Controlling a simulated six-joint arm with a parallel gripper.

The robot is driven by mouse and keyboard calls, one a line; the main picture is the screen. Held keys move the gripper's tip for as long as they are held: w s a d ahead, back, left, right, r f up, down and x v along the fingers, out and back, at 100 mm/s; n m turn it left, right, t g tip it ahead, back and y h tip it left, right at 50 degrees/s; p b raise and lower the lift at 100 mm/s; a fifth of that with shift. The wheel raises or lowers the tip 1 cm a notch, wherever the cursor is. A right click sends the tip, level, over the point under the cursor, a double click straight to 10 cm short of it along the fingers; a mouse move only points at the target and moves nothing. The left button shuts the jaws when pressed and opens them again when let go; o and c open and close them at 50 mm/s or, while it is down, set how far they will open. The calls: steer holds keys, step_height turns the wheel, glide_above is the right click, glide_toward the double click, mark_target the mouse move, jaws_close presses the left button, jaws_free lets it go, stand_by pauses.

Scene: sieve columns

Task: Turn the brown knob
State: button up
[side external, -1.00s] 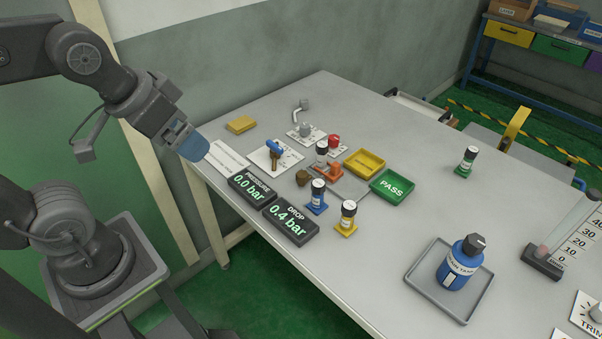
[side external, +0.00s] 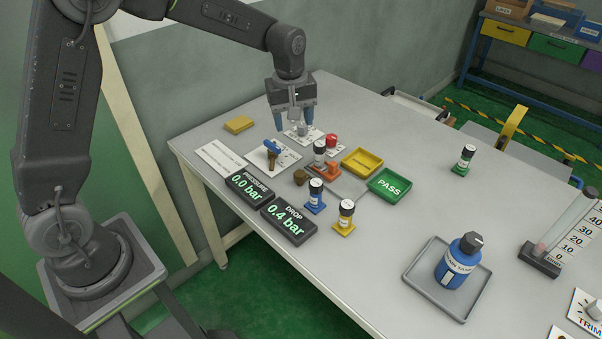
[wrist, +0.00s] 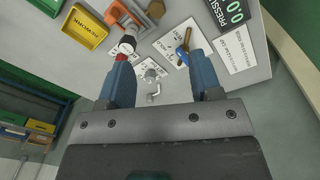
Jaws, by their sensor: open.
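A small brown knob (side external: 299,177) sits on the table between the pressure display and the orange clamp. In the wrist view a small dark brown thing at the top edge (wrist: 156,9) may be the same knob; I cannot tell for sure. My gripper (side external: 293,119) points down with blue fingers apart and nothing between them. It hangs over the grey fitting on a white plate (side external: 303,131), farther back than the brown knob. In the wrist view my open fingers (wrist: 161,58) frame the grey bent fitting (wrist: 152,85) and the table behind it.
A blue-handled brass valve (side external: 272,153) and a red knob (side external: 331,141) stand near my gripper. Yellow (side external: 362,162) and green PASS (side external: 390,185) trays lie right.

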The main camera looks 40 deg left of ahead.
steer(key=n, duration=0.2)
glide_above(301, 175)
step_height(301, 175, down, 6)
steer(key=r, duration=0.1)
steer(key=shift+g, duration=0.4)
step_height(301, 175, down, 14)
steer(key=shift+r, duration=0.1)
steer(key=shift+c, duration=0.4)
steer(key=c, duration=0.9)
steer(key=shift+o, duration=0.2)
